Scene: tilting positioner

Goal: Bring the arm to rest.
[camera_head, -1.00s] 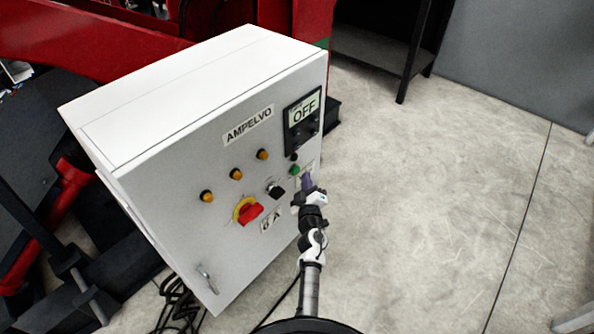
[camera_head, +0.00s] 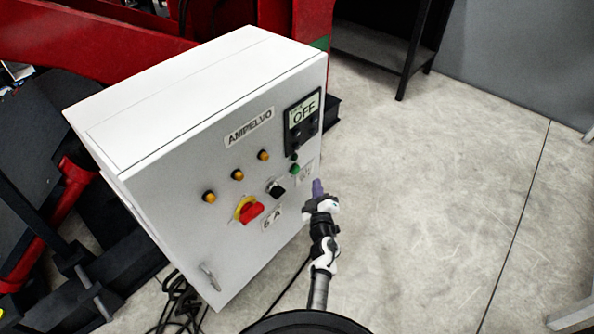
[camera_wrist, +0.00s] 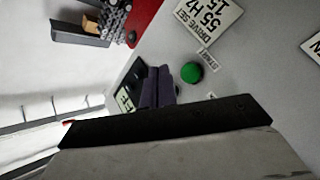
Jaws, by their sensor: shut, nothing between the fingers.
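My gripper (camera_head: 318,188) is at the lower right side of the white control cabinet (camera_head: 180,95) in the head view, its purple fingers together and empty. In the wrist view the purple fingers (camera_wrist: 158,88) show close together, with the green button (camera_wrist: 191,73) just right of them in the picture. The green button also shows in the head view (camera_head: 295,169), up and left of the fingertips. I see a gap between the fingers and the cabinet face in the head view, but its depth is hard to tell.
The cabinet front carries a display reading OFF (camera_head: 303,117), a red and yellow rotary switch (camera_head: 250,210), a black selector (camera_head: 275,188) and amber lamps (camera_head: 237,174). Cables (camera_head: 180,300) lie below it. The concrete floor (camera_head: 430,200) at right is clear. A dark shelf (camera_head: 385,55) stands behind.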

